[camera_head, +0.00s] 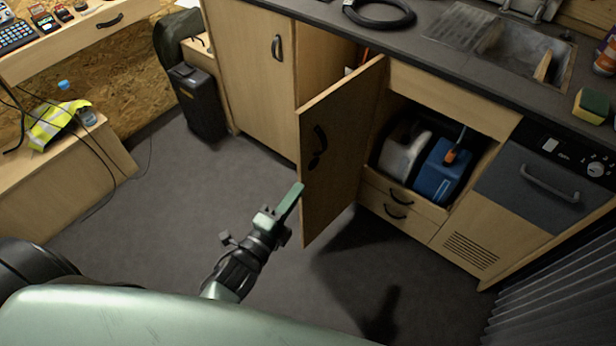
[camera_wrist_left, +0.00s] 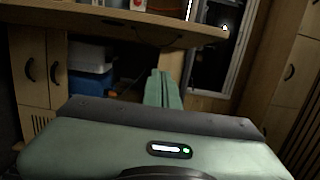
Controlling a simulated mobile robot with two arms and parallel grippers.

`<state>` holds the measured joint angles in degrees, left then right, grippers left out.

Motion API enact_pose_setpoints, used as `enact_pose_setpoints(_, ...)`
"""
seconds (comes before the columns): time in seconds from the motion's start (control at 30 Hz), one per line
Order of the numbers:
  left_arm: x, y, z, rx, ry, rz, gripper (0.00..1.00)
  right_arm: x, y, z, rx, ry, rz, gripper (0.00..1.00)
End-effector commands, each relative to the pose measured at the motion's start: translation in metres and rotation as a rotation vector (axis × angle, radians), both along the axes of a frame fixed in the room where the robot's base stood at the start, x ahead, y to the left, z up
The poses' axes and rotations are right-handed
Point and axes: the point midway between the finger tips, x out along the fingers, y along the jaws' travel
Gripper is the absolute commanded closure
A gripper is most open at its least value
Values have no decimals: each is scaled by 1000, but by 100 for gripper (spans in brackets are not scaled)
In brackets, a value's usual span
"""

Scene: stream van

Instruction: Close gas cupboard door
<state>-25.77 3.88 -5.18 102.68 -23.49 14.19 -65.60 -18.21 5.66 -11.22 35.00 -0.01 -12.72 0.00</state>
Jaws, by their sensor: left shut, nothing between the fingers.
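The wooden cupboard door (camera_head: 341,150) stands swung out into the aisle in the head view. Its black handle (camera_head: 318,147) is near its left, free edge; its right edge is at the cabinet front. Part of the cupboard opening (camera_head: 327,60) shows behind it, with something orange inside; the rest is hidden. My left gripper (camera_head: 291,201) is shut and empty, with its green fingertips close to the door's free edge, below handle height. I cannot tell whether they touch. The shut fingers also show in the left wrist view (camera_wrist_left: 163,90). My right gripper is not in view.
Right of the door, an open compartment holds a pale canister (camera_head: 404,150) and a blue canister (camera_head: 438,168). A closed cupboard (camera_head: 248,70) and a black case (camera_head: 198,103) stand to the left. The grey floor (camera_head: 190,190) left of the door is clear.

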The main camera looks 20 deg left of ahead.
Motion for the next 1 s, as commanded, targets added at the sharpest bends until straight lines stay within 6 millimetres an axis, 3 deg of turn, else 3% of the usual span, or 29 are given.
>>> enact_pose_setpoints(0.17, 18, -4, 6, 8, -15, -1, 100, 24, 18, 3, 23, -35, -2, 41)
enact_pose_setpoints(0.3, 45, -10, 7, 6, -15, -1, 100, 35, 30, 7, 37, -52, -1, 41)
enact_pose_setpoints(0.6, 103, -16, 5, 9, -9, -1, 100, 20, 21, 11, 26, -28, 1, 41)
enact_pose_setpoints(0.8, 112, 8, 5, 8, -9, -1, 100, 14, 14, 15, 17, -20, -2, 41)
enact_pose_setpoints(1.0, 115, 15, 4, 6, -7, -1, 100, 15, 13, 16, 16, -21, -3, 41)
